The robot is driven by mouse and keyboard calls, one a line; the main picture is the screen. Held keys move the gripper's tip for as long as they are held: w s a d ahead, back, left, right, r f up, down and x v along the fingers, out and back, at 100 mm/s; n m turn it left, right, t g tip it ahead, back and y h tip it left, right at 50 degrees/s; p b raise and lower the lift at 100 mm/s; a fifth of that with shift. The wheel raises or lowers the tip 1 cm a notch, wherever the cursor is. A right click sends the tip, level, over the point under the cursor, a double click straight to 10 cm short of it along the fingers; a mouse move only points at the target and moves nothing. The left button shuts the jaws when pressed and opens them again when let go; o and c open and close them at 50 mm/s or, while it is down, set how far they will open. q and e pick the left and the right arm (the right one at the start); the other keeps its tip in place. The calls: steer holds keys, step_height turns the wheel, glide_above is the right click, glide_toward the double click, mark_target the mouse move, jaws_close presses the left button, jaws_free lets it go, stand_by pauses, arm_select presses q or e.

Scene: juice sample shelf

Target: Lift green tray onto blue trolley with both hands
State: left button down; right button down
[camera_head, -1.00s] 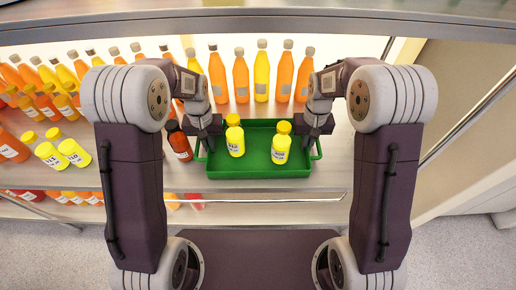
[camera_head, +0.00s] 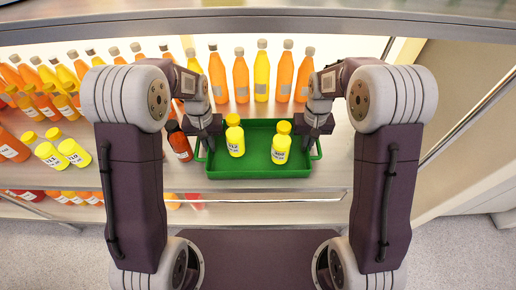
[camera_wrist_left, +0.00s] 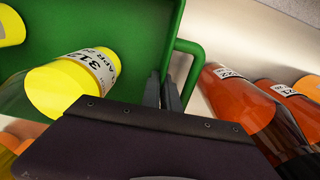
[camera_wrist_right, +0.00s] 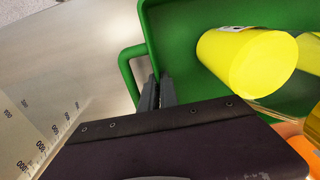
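The green tray (camera_head: 257,166) is on the middle shelf, level, with two yellow-capped yellow bottles standing in it, one left (camera_head: 235,136) and one right (camera_head: 281,143). My left gripper (camera_head: 207,135) is at the tray's left end; in the left wrist view its fingers (camera_wrist_left: 168,92) are close together at the tray wall beside the handle (camera_wrist_left: 197,62). My right gripper (camera_head: 315,133) is at the right end; in the right wrist view its fingers (camera_wrist_right: 158,92) are close together at the wall beside the other handle (camera_wrist_right: 124,66). The blue trolley is not in view.
A dark red-orange bottle (camera_head: 179,142) stands close to the tray's left end; a row of orange and yellow bottles (camera_head: 262,72) stands behind. More bottles crowd the left of the shelf (camera_head: 340,170). The shelf right of the tray is clear. A shelf board (camera_head: 330,19) crosses above.

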arm_select(q)
steer(key=shift+r, duration=0.15)
arm_select(e)
steer(key=shift+r, duration=0.1)
